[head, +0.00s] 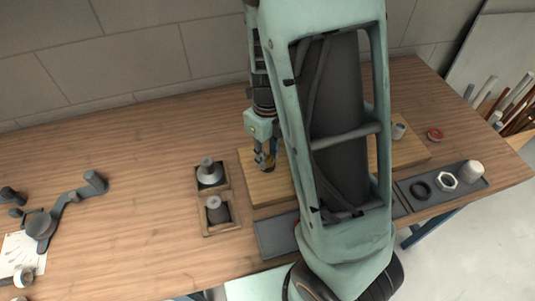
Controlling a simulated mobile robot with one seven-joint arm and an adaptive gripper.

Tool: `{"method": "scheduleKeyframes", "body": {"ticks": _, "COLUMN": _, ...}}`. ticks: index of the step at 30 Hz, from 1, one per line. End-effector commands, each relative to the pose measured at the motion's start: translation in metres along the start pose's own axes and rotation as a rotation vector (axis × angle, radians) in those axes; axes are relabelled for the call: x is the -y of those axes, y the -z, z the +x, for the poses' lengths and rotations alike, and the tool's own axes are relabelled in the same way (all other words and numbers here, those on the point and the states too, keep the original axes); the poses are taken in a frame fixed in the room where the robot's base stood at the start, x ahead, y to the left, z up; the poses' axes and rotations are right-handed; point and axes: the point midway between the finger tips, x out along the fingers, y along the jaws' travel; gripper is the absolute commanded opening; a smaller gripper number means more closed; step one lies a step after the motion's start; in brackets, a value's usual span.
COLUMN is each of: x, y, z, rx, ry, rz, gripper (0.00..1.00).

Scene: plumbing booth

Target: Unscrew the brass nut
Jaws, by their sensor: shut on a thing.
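My gripper (265,162) points down over the left part of a wooden board (268,192) in the head view. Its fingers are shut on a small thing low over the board. A little yellowish colour shows between the fingers, which fits the brass nut, but the fingers hide its shape. I cannot tell how it sits on its thread. My arm hides the middle of the board.
Two square holders (222,226) with grey fittings stand left of the board. A dark tray (404,192) at the right holds a black ring (420,190), a pale hex nut (447,181) and a whitish cap (472,171). A red round thing (435,134) lies behind.

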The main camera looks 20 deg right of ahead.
Motion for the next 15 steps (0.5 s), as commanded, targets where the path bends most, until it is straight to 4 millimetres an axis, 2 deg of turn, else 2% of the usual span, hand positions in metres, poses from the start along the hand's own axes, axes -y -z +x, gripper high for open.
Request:
{"method": "scheduleKeyframes", "body": {"ticks": 5, "x": 0.0005, "y": 0.0001, "z": -0.0004, "rx": 0.000, "ry": 0.000, "rz": -0.091, "gripper": 0.01}}
{"method": "scheduleKeyframes", "body": {"ticks": 15, "x": 0.0003, "y": -0.0002, "z": -0.0017, "rx": 0.001, "ry": 0.000, "rz": -0.484, "gripper": 0.01}}
